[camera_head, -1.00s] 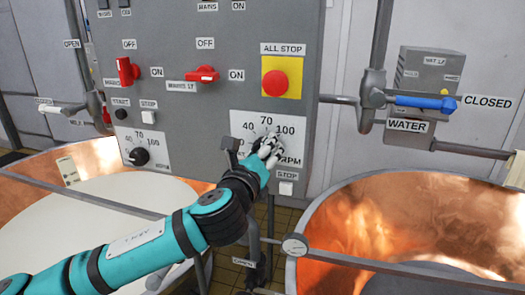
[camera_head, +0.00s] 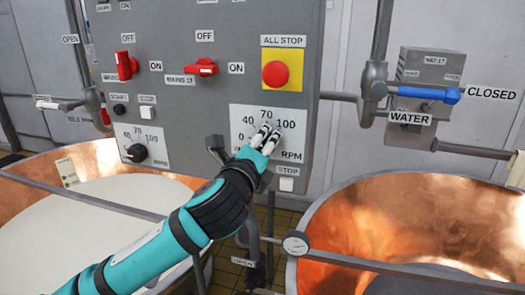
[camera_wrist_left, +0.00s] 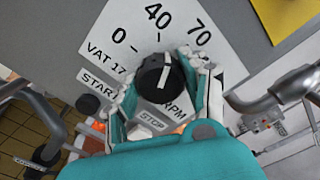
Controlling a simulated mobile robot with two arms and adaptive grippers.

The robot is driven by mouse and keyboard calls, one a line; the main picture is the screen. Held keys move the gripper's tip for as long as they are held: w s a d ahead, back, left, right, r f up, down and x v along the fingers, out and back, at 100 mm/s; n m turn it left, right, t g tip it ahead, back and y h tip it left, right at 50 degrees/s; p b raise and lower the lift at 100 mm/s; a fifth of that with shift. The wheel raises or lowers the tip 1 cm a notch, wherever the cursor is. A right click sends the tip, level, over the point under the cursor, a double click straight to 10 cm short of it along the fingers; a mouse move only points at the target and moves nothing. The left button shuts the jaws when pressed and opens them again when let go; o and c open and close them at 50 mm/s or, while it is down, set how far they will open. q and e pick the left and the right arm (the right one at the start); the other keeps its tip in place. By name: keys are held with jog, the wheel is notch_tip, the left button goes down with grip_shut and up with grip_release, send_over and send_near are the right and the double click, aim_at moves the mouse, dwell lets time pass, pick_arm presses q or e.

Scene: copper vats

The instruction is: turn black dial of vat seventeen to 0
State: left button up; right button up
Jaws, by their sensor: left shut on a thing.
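The white dial plate (camera_head: 291,118) of vat seventeen is on the right part of the grey control panel, with 0, 40, 70, 100 and RPM. In the left wrist view the plate (camera_wrist_left: 128,28) reads VAT 17. The black dial (camera_wrist_left: 152,80) shows there between the fingers and bears a short white mark. My left gripper (camera_wrist_left: 160,84) is shut on the dial, a finger on each side. In the head view the left gripper (camera_head: 265,138) covers the dial. My right gripper is not in view.
A red all-stop button (camera_head: 275,74) sits above the plate; a white stop button (camera_head: 286,184) sits below it. Another black dial (camera_head: 137,153) is at the left. Copper vats (camera_head: 330,225) stand below on both sides. A blue water lever (camera_head: 428,94) is at right.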

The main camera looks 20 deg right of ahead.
pick_arm(q)
jog(key=n+b, duration=0.2)
jog(key=n, duration=0.4)
jog(key=shift+f+n, duration=0.1)
jog(key=shift+n, duration=0.2)
jog(key=n, duration=0.6)
jog(key=shift+b, duration=0.35)
jog(key=o, duration=1.2)
jog(key=v, duration=1.2)
